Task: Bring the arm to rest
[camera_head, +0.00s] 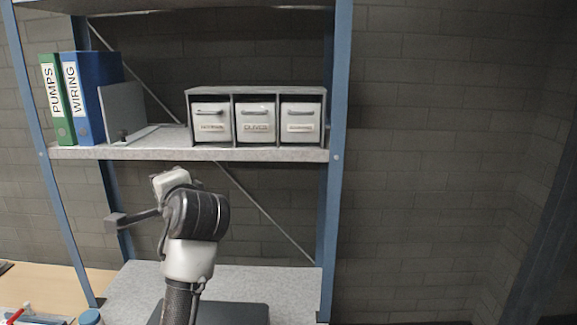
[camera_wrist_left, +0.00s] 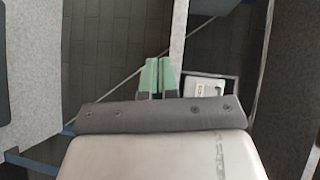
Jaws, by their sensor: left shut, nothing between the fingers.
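One of my arms (camera_head: 190,240) rises from the bottom of the head view in front of the shelf rack, with its wrist bent just below the upper shelf board. Its fingers cannot be made out there. In the left wrist view my left gripper (camera_wrist_left: 157,76) shows two green fingers side by side, shut with nothing between them. One white drawer front (camera_wrist_left: 205,88) shows beyond the fingers, apart from them. My right gripper is in neither view.
The shelf board (camera_head: 170,152) carries a green binder (camera_head: 57,100), a blue binder (camera_head: 90,95), a grey bookend (camera_head: 122,110) and a grey cabinet (camera_head: 257,90) with three white drawers. A blue upright (camera_head: 335,160) stands right of the arm. A wooden surface (camera_head: 50,290) lies lower left.

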